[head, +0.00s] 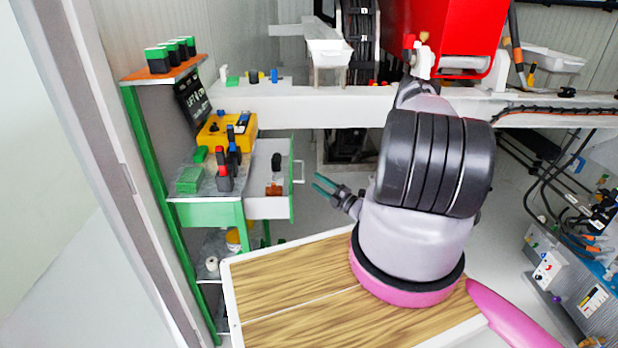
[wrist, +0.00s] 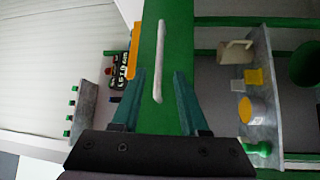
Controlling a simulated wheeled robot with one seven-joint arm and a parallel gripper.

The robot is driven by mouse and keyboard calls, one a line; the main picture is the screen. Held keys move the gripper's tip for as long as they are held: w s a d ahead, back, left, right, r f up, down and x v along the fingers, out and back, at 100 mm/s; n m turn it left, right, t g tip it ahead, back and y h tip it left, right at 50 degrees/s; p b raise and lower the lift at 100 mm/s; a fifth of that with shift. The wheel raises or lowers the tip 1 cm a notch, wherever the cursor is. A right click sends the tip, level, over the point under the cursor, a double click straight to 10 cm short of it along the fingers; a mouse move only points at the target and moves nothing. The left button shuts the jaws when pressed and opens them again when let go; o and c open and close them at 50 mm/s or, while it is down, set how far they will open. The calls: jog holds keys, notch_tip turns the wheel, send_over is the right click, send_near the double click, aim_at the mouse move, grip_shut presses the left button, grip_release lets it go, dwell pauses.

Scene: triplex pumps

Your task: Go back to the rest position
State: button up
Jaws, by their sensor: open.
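My gripper (head: 318,184) is open and empty in the head view, just right of the pulled-out drawer (head: 268,207) of the green cart. Its teal fingers also show in the wrist view (wrist: 161,75), pointing at the green drawer front (wrist: 170,40) with its white handle (wrist: 162,60). The handle (head: 299,172) appears between the gripper and the drawer in the head view, with a small gap to the fingertips. A black-handled item (head: 276,162) stands in the drawer. My arm is bent in front of me.
The cart top holds a yellow box (head: 226,130) and red and blue-black tools (head: 223,168). A shelf (head: 165,72) with green-topped blocks stands behind. A white beam (head: 330,106) crosses behind my arm. Hoses and a blue panel (head: 590,270) are at the right. A wooden top (head: 290,275) lies below.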

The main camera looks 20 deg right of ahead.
jog(key=shift+v, duration=1.05)
